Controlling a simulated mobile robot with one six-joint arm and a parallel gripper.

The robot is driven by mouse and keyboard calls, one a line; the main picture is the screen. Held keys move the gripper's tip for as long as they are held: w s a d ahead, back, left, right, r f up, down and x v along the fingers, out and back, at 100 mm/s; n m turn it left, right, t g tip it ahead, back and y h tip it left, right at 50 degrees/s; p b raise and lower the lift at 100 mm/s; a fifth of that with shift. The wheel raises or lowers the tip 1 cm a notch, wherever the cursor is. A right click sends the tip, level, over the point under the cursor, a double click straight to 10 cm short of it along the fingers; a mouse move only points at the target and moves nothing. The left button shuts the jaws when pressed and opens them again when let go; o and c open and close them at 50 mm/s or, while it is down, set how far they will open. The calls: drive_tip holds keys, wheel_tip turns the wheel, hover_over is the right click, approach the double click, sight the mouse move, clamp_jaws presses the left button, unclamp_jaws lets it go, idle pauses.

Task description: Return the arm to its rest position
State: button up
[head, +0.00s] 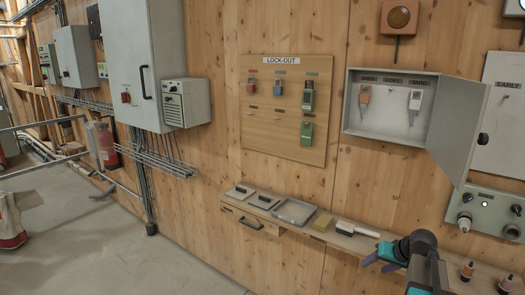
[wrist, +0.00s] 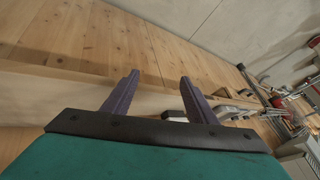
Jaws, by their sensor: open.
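My gripper (head: 377,262) shows in the head view at the lower right, in front of the wooden shelf. Its purple fingers point left, and my dark and teal arm comes up from the bottom edge. In the wrist view my gripper (wrist: 159,78) has its two fingers spread apart with nothing between them. The wooden shelf (head: 330,238) runs along the wall behind the gripper. I cannot tell the exact gap between the fingers and the shelf. My arm hides part of the shelf's right half.

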drive_tip(key=s+a+f+n+g+h, duration=0.1)
drive_tip(key=s+a+f+n+g, duration=0.15)
drive_tip(key=s+a+f, duration=0.75)
drive_tip(key=s+a+f+n+g+h, duration=0.1)
drive_tip(key=s+a+f+g, duration=0.35)
drive_tip(key=a+f, duration=0.85)
drive_tip(key=s+a+f+g+b, duration=0.1)
drive_tip(key=s+f+g+b, duration=0.4)
drive_tip(key=s+f, duration=2.2)
drive_tip(key=b, duration=0.5)
drive_tip(key=shift+f, duration=0.15)
drive_tip(key=shift+w, duration=0.1)
